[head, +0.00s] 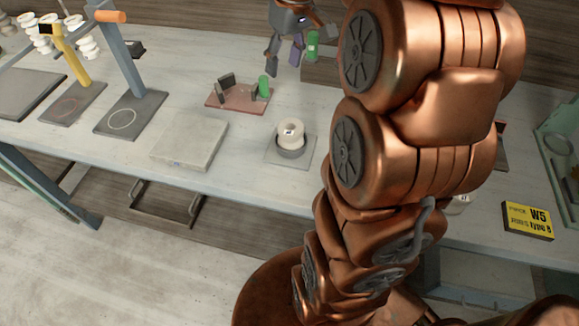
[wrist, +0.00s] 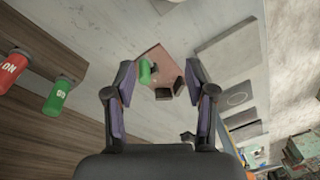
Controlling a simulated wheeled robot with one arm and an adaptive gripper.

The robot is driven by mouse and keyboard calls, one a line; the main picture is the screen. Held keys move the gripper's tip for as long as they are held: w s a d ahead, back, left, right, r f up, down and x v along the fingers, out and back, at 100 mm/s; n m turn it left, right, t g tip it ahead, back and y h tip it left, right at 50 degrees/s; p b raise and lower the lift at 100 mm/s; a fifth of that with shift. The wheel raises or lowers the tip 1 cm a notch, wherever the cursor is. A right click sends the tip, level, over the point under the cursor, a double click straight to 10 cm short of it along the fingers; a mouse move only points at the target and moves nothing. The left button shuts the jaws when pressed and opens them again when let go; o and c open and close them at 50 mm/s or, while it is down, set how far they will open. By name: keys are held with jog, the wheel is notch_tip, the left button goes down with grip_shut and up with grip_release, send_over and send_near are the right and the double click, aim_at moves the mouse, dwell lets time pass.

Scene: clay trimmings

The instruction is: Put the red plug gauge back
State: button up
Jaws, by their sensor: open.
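A red plug gauge (wrist: 14,68) with white lettering shows at the left edge of the wrist view, partly cut off, against brown wood boards. I cannot make out a red gauge in the head view. A green plug gauge (wrist: 58,97) marked GO is beside it; a green one (head: 312,45) also shows beside my gripper in the head view. My gripper (head: 284,66) is open and empty above the bench, and its two fingers stand apart in the wrist view (wrist: 160,66). A reddish plate (head: 230,100) below holds dark blocks and a green cylinder (head: 264,87).
A grey slab (head: 189,143) and white and dark rings (head: 291,135) on a square plate stand on the bench (head: 180,100). Two gauge stands (head: 120,55) are at the left. My arm hides part of the bench.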

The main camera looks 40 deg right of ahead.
jog(key=s+a+f+g, duration=0.2)
jog(key=s+a+f, duration=0.3)
jog(key=s+a, duration=0.7)
jog(key=s+a+f, duration=0.2)
jog(key=s+f, duration=0.1)
jog(key=s, duration=0.2)
jog(key=s+a+f+m+g+h, duration=0.1)
jog(key=s+a+f, duration=0.1)
jog(key=s, duration=0.4)
jog(key=shift+f, duration=0.6)
jog(key=shift+s, duration=0.15)
